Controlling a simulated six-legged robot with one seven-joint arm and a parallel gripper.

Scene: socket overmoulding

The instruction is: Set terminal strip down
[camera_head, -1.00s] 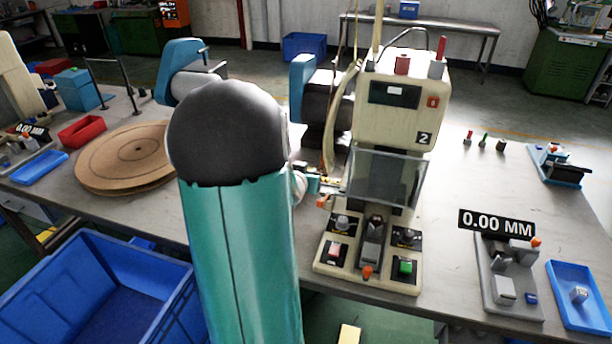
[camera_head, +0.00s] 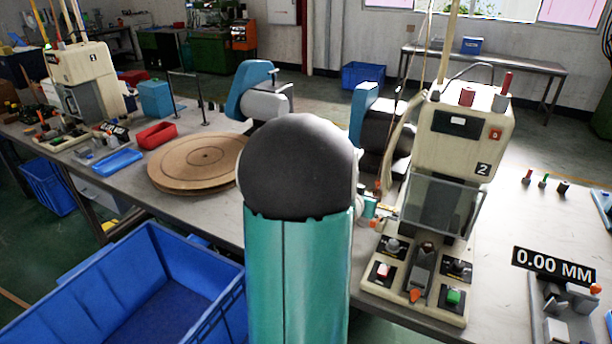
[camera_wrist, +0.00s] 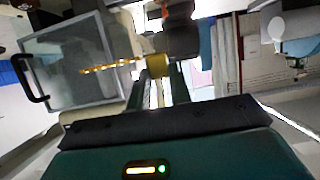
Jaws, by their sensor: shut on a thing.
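In the wrist view, my gripper (camera_wrist: 160,82) is shut on a small yellow piece (camera_wrist: 157,66). A thin gold strip (camera_wrist: 110,67), which looks like the terminal strip, runs left from it across the clear guard (camera_wrist: 75,65). In the head view, my gripper (camera_head: 369,208) is small and partly hidden by my arm, just left of the press marked 2 (camera_head: 462,135). The strip cannot be made out clearly there. I cannot tell whether it touches anything besides the jaws.
A brown round reel (camera_head: 190,165) lies on the bench left of my arm. A large blue bin (camera_head: 150,240) stands below the bench front. A gauge reading 0.00 MM (camera_head: 553,266) is at right.

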